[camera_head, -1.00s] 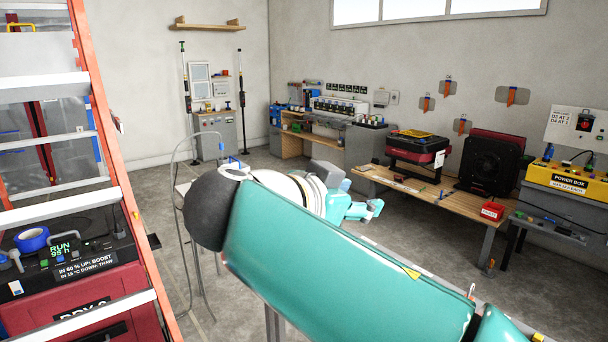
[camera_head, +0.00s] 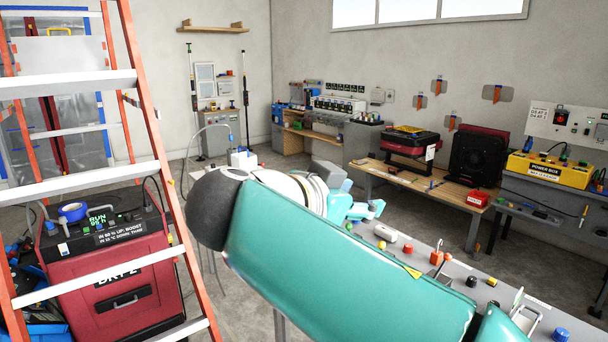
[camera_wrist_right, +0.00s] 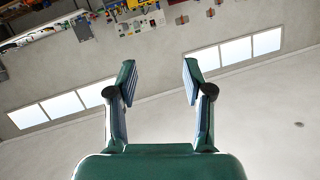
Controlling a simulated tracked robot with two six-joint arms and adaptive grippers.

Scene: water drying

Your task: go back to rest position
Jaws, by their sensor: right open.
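My right arm, teal with a black elbow, crosses the middle of the head view. My right gripper (camera_head: 365,210) shows partly behind the arm, pointing away from me. In the right wrist view the gripper (camera_wrist_right: 157,78) has its two fingers wide apart with nothing between them. That view looks tilted toward the wall and windows (camera_wrist_right: 235,52), with a bench of equipment at its top edge. My left gripper is not in view.
An orange ladder (camera_head: 172,200) stands close at the left, before a red drying machine (camera_head: 115,275). A grey bench top (camera_head: 455,270) with small knobs lies under and beyond my arm. A wooden bench (camera_head: 440,187) stands farther right. Open floor lies between.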

